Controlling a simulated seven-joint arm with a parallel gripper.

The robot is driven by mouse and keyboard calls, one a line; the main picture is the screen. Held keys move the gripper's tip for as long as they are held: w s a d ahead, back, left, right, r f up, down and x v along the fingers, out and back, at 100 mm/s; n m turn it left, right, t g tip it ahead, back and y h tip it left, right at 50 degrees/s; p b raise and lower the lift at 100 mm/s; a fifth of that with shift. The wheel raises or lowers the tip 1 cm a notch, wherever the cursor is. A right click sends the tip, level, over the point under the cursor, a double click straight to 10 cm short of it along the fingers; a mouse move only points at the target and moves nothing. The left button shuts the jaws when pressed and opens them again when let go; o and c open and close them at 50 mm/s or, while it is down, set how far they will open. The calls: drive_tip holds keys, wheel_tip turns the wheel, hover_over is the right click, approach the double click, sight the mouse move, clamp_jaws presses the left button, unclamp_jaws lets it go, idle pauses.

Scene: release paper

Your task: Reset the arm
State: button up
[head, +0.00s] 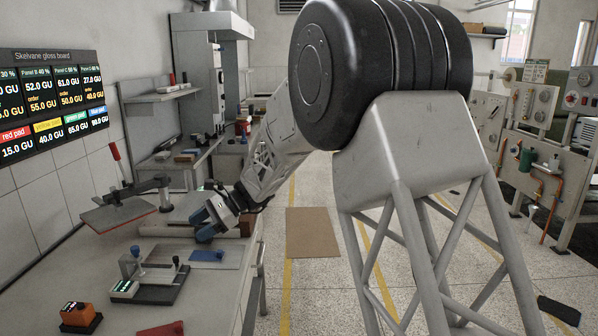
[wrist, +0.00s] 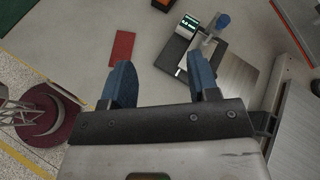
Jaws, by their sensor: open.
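My gripper (head: 205,224) hangs over the workbench (head: 215,300) at the left of the head view, above and behind a metal plate with a blue pad (head: 207,255). In the wrist view its two blue fingers (wrist: 162,80) stand wide apart with nothing between them. Bare bench top shows beyond the fingers. A red pad (wrist: 122,48) lies flat beyond the left finger. A small device with a lit screen (wrist: 190,23) and a blue knob (wrist: 222,20) stands beyond the right finger. My arm hides part of the room behind.
An orange device (head: 78,316) sits at the bench front. A red-handled press (head: 122,210) stands near the wall under a display board (head: 55,100). The floor around a brown mat (head: 312,232) is open.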

drive_tip(key=s+d+r+n+t+h, duration=0.2)
drive_tip(key=s+d+r+h, duration=0.15)
drive_tip(key=s+d, duration=0.75)
drive_tip(key=s+d+r+n+t+h, duration=0.2)
drive_tip(key=s+d+r, duration=0.2)
drive_tip(key=s+d, duration=0.75)
drive_tip(key=s+d+f+n+t+h, duration=0.2)
drive_tip(key=s+d+h, duration=0.1)
drive_tip(key=s+d, duration=0.6)
drive_tip(key=s+d+f+n+t+h, duration=0.2)
drive_tip(key=s+d, duration=0.7)
drive_tip(key=d, duration=0.5)
drive_tip(key=shift+s+n+h, duration=0.4)
drive_tip(key=shift+h, duration=0.25)
